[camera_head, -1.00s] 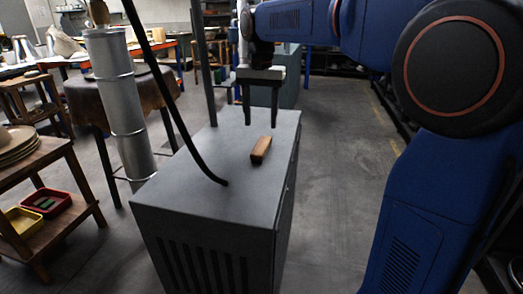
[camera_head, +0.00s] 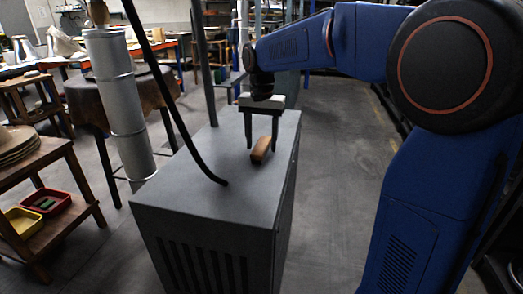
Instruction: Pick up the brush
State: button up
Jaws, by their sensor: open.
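The brush (camera_head: 260,151) is a small wooden block lying on the top of the grey cabinet (camera_head: 203,180), near its right edge. My gripper (camera_head: 261,146) points down at the brush from above. Its two dark fingers are apart, one to the left of the brush and one at its right, behind or beside its far end. I cannot tell whether the fingers touch the brush.
A black cable (camera_head: 179,125) curves down onto the cabinet top, left of the brush. A silver pipe (camera_head: 125,113) stands left of the cabinet. A wooden shelf with a red tray (camera_head: 62,211) and a yellow tray (camera_head: 17,228) is at the left. The floor right of the cabinet is clear.

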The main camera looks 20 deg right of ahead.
aim_at(261, 145)
jog(key=shift+c, duration=0.7)
jog(key=c, duration=1)
jog(key=shift+c, duration=0.2)
notch_tip(261, 145, up, 10)
